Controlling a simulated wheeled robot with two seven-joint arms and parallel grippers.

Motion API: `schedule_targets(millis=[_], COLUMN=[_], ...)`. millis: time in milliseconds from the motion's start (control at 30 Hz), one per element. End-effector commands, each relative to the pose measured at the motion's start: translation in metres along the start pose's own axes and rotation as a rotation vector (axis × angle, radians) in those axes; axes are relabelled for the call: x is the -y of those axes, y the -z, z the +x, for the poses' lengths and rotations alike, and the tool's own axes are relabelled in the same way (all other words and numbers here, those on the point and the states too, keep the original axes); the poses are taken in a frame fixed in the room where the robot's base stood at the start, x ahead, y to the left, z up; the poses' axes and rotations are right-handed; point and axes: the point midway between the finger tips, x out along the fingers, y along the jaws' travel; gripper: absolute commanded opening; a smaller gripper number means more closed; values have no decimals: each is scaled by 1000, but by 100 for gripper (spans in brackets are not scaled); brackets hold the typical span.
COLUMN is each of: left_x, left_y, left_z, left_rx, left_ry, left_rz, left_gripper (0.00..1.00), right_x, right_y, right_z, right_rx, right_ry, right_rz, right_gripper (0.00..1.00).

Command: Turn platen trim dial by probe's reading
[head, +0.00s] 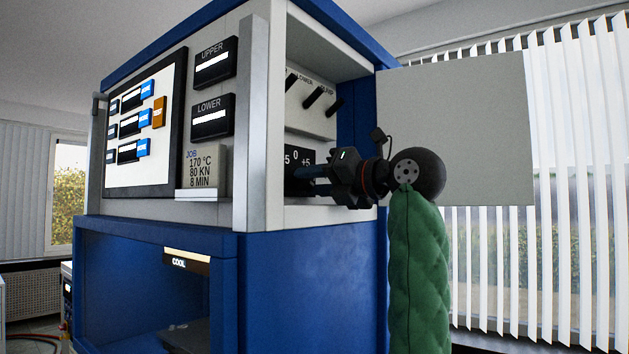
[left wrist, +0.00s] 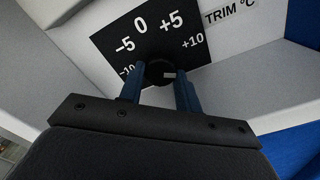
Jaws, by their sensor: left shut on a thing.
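The trim dial (left wrist: 160,73) is a small black knob on a black scale plate marked from −10 to +10, under the words TRIM °C. A short white mark shows on the knob's right side in the left wrist view; its exact reading is unclear. My left gripper (left wrist: 161,88) has its two blue fingers shut on the knob, one on each side. In the head view the left gripper (head: 303,177) reaches into the press's side bay at the scale plate (head: 298,160), hiding the dial. My right gripper is not in view.
The blue and grey press (head: 313,275) fills the middle. Its UPPER readout (head: 212,62) and LOWER readout (head: 209,118) are washed out. A job card (head: 203,170) reads 170 °C, 80 KN, 8 MIN. Several black levers (head: 313,97) sit above the dial. An open grey panel (head: 470,130) stands right.

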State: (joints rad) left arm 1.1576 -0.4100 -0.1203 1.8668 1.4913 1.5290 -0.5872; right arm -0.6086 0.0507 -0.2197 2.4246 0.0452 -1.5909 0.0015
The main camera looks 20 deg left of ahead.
Motion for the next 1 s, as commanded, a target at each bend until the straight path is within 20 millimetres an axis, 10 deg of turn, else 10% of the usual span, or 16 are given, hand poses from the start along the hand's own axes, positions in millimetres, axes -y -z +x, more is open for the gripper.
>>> schedule_targets(millis=[533,567,633,1000], left_x=[-1,-1,-1,0], left_y=[-2,-2,-2,0], left_z=[-1,-1,-1,-4], left_rx=[4,4,4,2], left_ry=[-1,-1,0,-1], left_rz=[27,27,26,26], left_gripper=[11,39,53,55], right_x=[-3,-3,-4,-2], right_y=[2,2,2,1], right_z=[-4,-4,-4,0], right_rx=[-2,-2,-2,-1], right_ry=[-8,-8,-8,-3], right_rz=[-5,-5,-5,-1], right_gripper=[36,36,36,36])
